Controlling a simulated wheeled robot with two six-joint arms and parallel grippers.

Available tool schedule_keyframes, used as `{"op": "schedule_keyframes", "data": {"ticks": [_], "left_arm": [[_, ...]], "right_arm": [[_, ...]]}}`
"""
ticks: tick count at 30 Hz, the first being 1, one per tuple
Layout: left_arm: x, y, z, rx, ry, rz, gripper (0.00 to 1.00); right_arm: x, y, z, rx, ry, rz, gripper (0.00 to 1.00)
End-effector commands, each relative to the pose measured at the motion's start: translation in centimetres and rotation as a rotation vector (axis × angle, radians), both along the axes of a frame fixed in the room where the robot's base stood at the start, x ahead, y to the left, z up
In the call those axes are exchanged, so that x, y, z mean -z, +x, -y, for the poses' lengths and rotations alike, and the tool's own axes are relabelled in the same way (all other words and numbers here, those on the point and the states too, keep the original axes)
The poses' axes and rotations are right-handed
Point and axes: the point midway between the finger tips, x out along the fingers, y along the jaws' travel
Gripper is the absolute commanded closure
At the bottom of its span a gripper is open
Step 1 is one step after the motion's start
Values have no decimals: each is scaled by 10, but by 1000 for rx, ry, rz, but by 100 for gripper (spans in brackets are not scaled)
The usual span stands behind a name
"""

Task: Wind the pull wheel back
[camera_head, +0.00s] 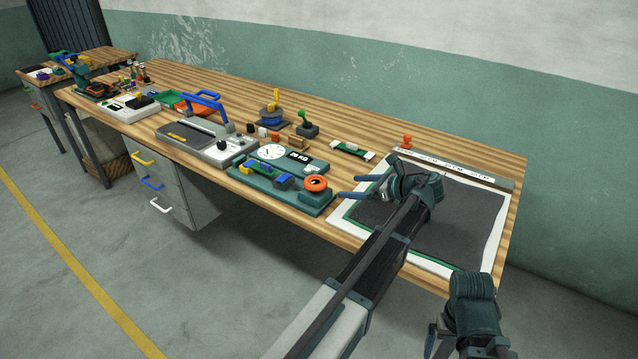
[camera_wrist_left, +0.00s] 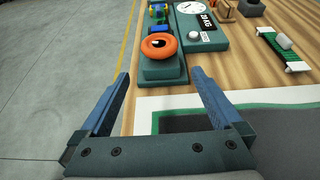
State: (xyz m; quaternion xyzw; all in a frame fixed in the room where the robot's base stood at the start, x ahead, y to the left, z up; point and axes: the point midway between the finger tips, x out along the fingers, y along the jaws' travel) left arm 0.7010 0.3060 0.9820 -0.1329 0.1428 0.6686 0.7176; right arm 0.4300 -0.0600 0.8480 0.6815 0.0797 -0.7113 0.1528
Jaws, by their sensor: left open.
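An orange wheel (camera_head: 316,184) with a dark centre sits on a teal block at the near right end of the teal device (camera_head: 300,202). The wheel also shows in the left wrist view (camera_wrist_left: 159,46), ahead between my finger lines. My left gripper (camera_head: 349,186) is open and empty, just right of the wheel and apart from it. Its two blue fingers frame the near end of the teal block in the left wrist view (camera_wrist_left: 160,74). My right gripper (camera_head: 440,342) is low at the bottom right, partly cut off, and its jaw opening is unclear.
Dark netting (camera_head: 460,225) lies on a white, green-edged sheet under my left arm. A scale (camera_head: 271,152), a grey machine with a blue handle (camera_head: 207,98) and a green-and-white piece (camera_head: 353,151) stand nearby on the wooden bench. Bare wood lies behind them.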

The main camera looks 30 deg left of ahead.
Motion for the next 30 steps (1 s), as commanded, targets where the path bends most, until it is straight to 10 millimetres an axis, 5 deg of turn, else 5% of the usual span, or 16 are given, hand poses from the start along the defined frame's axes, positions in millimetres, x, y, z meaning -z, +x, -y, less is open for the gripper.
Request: {"op": "schedule_keyframes", "data": {"ticks": [18,30], "left_arm": [[43,7,-96,-3,0,0,0],[53,9,-126,0,0,0,0]], "right_arm": [[43,0,0,0,0,0,0],[53,0,0,0,0,0,0]]}}
